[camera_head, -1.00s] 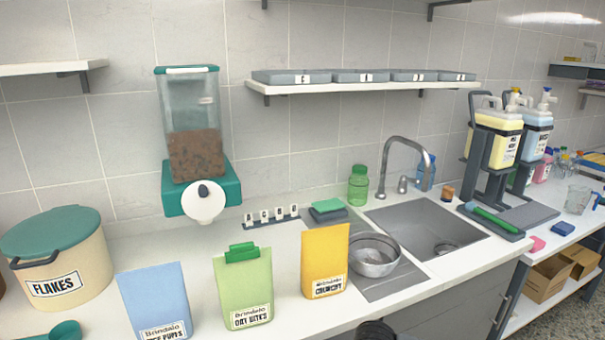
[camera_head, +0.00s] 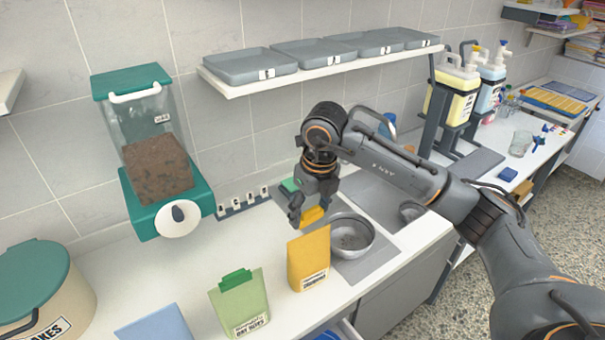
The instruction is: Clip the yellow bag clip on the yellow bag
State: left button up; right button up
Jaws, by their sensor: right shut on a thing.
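The yellow bag (camera_head: 309,263) stands upright on the white counter, its label facing front. My right gripper (camera_head: 303,208) points down above and behind the bag's top edge. It is shut on the yellow bag clip (camera_head: 313,216), which is partly hidden by the fingers. The clip is apart from the bag's top in the picture, with a small gap below it. My left gripper is not in view.
A green bag (camera_head: 240,305) with a green clip (camera_head: 236,279) and a blue bag (camera_head: 158,328) stand to the left. A metal bowl (camera_head: 366,238) is close right of the yellow bag. The teal-and-clear dispenser (camera_head: 158,203) and shelf (camera_head: 318,68) are behind.

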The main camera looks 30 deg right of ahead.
aim_at(310, 218)
jog(key=shift+w+d+r+m+b, duration=0.2)
jog(key=shift+w+r+m+b, duration=0.2)
jog(key=shift+m, duration=0.5)
notch_tip(310, 218, down, 4)
jog(key=shift+w+f+b, duration=0.1)
jog(key=shift+f+b, duration=0.05)
jog(key=shift+b, duration=1.05)
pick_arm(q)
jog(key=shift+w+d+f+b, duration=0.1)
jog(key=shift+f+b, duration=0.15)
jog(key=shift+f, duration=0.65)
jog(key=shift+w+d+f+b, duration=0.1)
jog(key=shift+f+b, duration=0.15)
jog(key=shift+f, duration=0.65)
pick_arm(e)
jog(key=shift+f, duration=0.6)
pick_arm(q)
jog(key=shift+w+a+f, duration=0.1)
pick_arm(e)
jog(key=shift+r, duration=0.1)
pick_arm(q)
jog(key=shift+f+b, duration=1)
jog(key=shift+b, duration=0.1)
pick_arm(e)
jog(key=shift+f, duration=0.8)
